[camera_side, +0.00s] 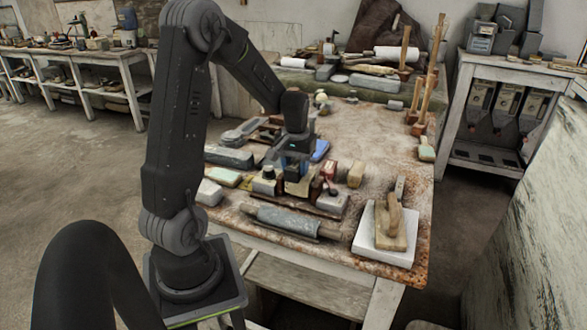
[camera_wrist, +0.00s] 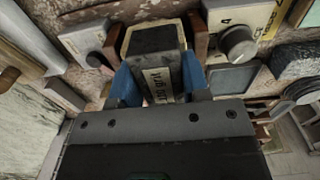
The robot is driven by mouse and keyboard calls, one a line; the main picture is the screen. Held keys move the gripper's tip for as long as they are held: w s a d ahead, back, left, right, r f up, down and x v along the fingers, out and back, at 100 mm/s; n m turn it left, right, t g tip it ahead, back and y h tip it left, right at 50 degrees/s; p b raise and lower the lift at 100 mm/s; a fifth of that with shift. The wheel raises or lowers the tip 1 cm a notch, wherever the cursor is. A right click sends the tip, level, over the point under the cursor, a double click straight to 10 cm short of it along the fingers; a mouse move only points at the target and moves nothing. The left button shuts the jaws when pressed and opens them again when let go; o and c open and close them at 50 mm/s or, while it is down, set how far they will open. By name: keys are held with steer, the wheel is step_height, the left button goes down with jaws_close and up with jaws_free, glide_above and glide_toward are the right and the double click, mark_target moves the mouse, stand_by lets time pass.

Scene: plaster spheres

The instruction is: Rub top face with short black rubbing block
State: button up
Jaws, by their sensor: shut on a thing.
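My gripper (camera_wrist: 160,80) has blue fingers, and they are shut on a short black rubbing block (camera_wrist: 152,42) with a pale label reading something like "grit". In the side view my gripper (camera_side: 296,160) points down over the crowded middle of the workbench, and the held block is hard to make out there. A pale tan piece with angled edges (camera_wrist: 131,36) shows behind the block in the wrist view, partly hidden by it. I cannot tell whether the block touches it. A tan piece (camera_side: 298,187) also shows below my gripper in the side view.
A white box with a knob (camera_wrist: 238,42) and another knobbed box (camera_wrist: 88,42) flank the block closely. A grey cylinder (camera_side: 287,221) lies at the bench's front, with a wooden-handled float on a white slab (camera_side: 372,250) to the right. The bench's right middle (camera_side: 375,140) is clear.

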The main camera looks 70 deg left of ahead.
steer(key=shift+w+a, duration=0.8)
steer(key=shift+a, duration=0.05)
steer(key=shift+s+d+f, duration=0.15)
steer(key=shift+s+d, duration=1.4)
steer(key=shift+d, duration=0.1)
steer(key=shift+w+a+r, duration=0.2)
steer(key=shift+w+a, duration=1.4)
steer(key=shift+a, duration=0.05)
steer(key=shift+c, duration=0.4)
steer(key=shift+s+d+r, duration=0.75)
steer(key=shift+s+d, duration=0.05)
